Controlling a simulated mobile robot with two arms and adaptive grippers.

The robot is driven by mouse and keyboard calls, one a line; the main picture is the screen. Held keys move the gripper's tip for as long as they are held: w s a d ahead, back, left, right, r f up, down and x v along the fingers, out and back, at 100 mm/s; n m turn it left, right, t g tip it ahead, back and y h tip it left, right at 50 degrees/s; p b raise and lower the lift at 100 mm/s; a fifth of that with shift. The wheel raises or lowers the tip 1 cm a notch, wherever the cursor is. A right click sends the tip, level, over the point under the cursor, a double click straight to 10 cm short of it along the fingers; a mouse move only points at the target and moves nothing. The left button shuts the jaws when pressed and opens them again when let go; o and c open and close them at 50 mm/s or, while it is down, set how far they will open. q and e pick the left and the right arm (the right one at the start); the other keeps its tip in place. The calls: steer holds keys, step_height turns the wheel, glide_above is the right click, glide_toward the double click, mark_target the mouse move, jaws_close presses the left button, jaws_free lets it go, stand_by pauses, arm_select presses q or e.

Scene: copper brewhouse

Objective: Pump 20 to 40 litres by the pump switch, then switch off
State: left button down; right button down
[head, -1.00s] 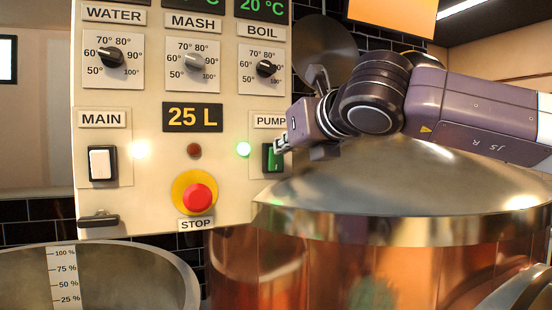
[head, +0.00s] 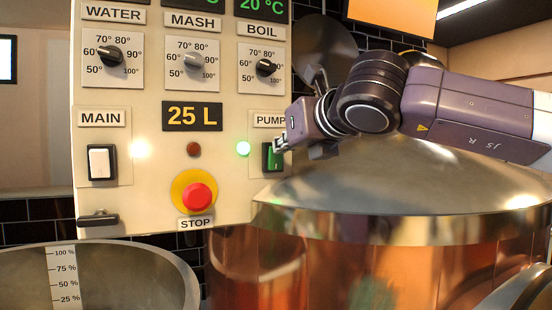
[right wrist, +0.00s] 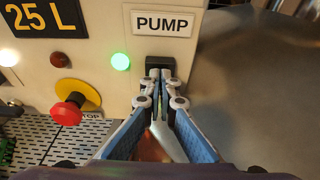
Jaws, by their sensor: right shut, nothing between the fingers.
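The pump switch (head: 270,157) is a green rocker in a dark frame under the PUMP label (head: 270,121) on the white panel. A green lamp (head: 243,148) glows to its left. The litre display (head: 192,117) reads 25 L. My right gripper (head: 279,146) is shut and empty, its fingertips at the pump switch. In the right wrist view the shut fingertips (right wrist: 161,78) lie over the switch's dark frame (right wrist: 160,63) and hide most of it. I cannot tell whether they touch it. My left gripper is not in view.
The red STOP button (head: 197,197) on a yellow base and the white MAIN switch (head: 99,162) are on the same panel. A copper vessel (head: 330,265) with a domed steel lid is below my right arm. An open steel vessel (head: 120,270) with a percent scale stands at the lower left.

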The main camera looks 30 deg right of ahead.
steer(key=shift+w, duration=0.45)
stand_by(0.3)
steer(key=s+b, duration=0.3)
steer(key=s, duration=0.3)
steer(key=shift+a, duration=0.15)
steer(key=shift+s+r, duration=0.1)
steer(key=shift+s, duration=0.1)
steer(key=v, duration=1.1)
steer(key=shift+s, duration=0.35)
